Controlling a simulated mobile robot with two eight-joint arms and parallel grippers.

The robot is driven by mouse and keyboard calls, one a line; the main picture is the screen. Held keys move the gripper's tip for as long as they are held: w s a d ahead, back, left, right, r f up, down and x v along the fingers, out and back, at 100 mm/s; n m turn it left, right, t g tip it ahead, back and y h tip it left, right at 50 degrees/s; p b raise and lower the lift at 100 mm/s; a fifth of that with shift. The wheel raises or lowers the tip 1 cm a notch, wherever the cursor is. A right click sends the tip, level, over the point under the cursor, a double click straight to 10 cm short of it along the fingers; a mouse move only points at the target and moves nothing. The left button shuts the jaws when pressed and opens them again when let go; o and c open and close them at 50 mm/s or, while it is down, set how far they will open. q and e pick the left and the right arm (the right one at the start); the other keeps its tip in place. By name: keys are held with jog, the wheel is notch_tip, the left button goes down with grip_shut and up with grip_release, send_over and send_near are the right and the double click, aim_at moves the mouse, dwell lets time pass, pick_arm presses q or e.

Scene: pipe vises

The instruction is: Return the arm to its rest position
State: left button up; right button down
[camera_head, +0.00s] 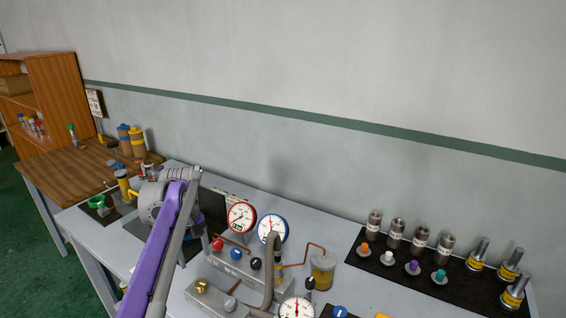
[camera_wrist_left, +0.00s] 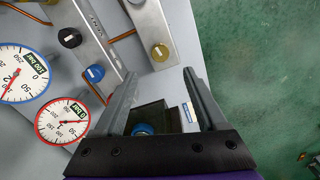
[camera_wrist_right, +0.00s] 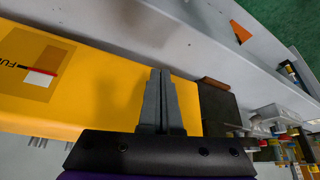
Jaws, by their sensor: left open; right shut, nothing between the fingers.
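My left arm (camera_head: 165,245), with a purple link, reaches in from the bottom left of the head view over the table. My left gripper (camera_wrist_left: 160,74) is open in the left wrist view, with its two grey fingers spread apart and nothing held. A dark block with a blue cap (camera_wrist_left: 144,128) shows between and beyond the fingers. My right gripper (camera_wrist_right: 160,72) is shut and empty in the right wrist view, its fingers together in front of a yellow surface (camera_wrist_right: 90,85). I cannot make out the right gripper in the head view.
On the table stand a red-rimmed gauge (camera_head: 241,217), a blue-rimmed gauge (camera_head: 272,228) and a small jar (camera_head: 322,270). A black mat (camera_head: 400,285) with several metal cylinders lies right. A wooden bench (camera_head: 65,170) stands left.

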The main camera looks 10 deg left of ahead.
pick_arm(q)
jog(key=s+d+f+m+t, duration=0.25)
jog(key=s+d+m, duration=0.25)
jog(key=s+d, duration=0.7)
jog(key=s+d+f+m+t, duration=0.1)
jog(key=s+f, duration=0.3)
jog(key=s, duration=0.4)
jog(key=s+d+f+m+t, duration=0.2)
jog(key=s+f+m, duration=0.2)
jog(key=s, duration=0.3)
jog(key=shift+s+f, duration=0.4)
jog(key=shift+f, duration=0.15)
